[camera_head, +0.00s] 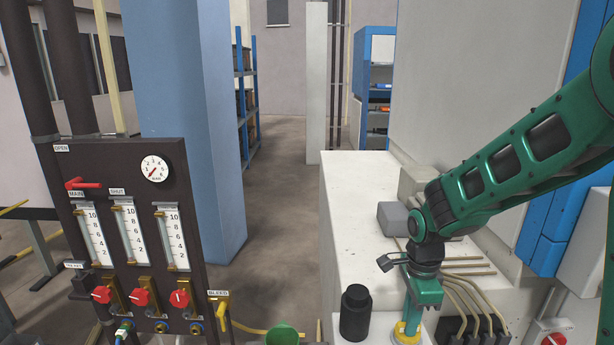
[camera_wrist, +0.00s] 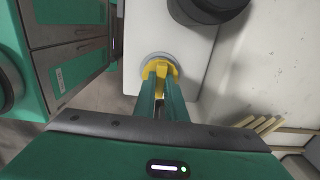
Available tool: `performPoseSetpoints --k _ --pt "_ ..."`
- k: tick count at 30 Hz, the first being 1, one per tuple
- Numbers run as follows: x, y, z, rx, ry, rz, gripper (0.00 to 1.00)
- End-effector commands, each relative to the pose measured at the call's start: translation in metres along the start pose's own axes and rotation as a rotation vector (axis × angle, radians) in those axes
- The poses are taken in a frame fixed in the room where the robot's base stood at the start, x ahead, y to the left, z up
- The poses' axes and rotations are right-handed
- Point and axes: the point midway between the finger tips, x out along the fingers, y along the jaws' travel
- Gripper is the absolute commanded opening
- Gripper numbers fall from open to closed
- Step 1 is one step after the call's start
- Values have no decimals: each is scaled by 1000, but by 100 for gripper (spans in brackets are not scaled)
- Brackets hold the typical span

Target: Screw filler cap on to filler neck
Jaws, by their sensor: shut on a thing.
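The yellow filler cap (camera_head: 406,336) is at the bottom of the head view, below my gripper (camera_head: 411,322). It also shows in the wrist view (camera_wrist: 161,67), between the two green fingertips of my gripper (camera_wrist: 162,82). The fingers point down and are shut on the cap. A pale grey round rim (camera_wrist: 154,56), apparently the filler neck, shows around the far side of the cap on the white surface. The cap sits at or over this rim. The fingers and cap hide most of it, and I cannot tell how far the threads are engaged.
A black bottle (camera_head: 355,313) stands just left of my gripper on the white ledge (camera_head: 352,215). Tan pipes (camera_head: 462,285) run close on the right. A gauge panel (camera_head: 125,235) stands at left. A green funnel-like piece (camera_head: 284,334) is at the bottom.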

Motion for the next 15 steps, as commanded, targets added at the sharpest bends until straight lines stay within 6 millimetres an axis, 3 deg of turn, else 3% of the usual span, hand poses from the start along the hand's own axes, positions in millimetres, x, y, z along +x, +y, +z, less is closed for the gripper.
performPoseSetpoints --k 15 --pt "3 2 0 489 0 6 0"
